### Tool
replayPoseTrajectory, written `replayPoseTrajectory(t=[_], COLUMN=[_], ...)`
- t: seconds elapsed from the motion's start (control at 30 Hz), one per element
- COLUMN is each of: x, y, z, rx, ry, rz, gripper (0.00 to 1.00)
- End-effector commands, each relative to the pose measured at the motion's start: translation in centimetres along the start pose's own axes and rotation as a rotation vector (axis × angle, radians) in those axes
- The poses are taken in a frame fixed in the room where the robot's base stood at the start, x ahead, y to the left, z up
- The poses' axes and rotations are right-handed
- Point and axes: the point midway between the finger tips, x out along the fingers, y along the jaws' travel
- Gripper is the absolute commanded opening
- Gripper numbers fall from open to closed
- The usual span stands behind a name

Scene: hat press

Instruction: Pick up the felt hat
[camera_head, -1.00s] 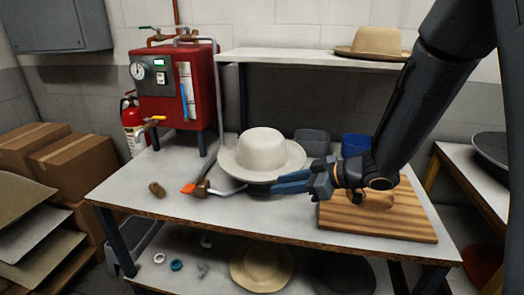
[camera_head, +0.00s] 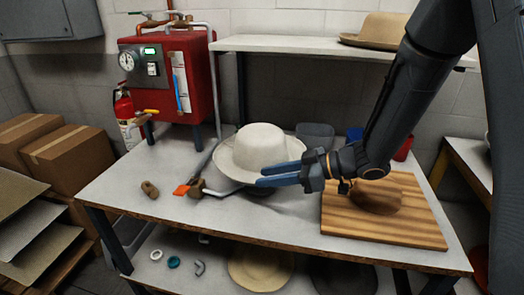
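A cream felt hat (camera_head: 258,148) sits crown up on the workbench, raised a little on a dark support that is mostly hidden. My gripper (camera_head: 260,177) is at the hat's front right, its two blue fingers pointing left across the near right brim. The fingers look parted. They cover part of the brim, and I cannot tell whether the brim lies between them or whether they touch it.
A wooden board (camera_head: 420,215) with a brown block is under my arm. A hose with an orange part (camera_head: 188,188) and a cork-like piece (camera_head: 150,190) lie left. A red steam unit (camera_head: 170,80) stands behind. A tan hat (camera_head: 378,29) sits on the upper shelf.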

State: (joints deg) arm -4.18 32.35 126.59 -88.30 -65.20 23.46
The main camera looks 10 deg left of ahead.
Motion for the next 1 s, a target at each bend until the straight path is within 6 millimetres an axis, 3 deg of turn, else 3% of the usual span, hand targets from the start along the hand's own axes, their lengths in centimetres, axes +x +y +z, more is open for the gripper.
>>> replayPoseTrajectory(t=[0.4, 0.77, 0.93, 1.0], x=[5.3, 6.2, 6.1, 6.1], y=[0.1, 0.3, 0.3, 0.3], z=[-0.4, -0.3, -0.3, -0.3], rx=[-0.001, -0.001, -0.001, -0.001], ry=[-0.001, -0.001, -0.001, -0.001], rz=[-0.006, 0.000, 0.000, 0.000], gripper=[0.30, 0.30, 0.02, 0.00])
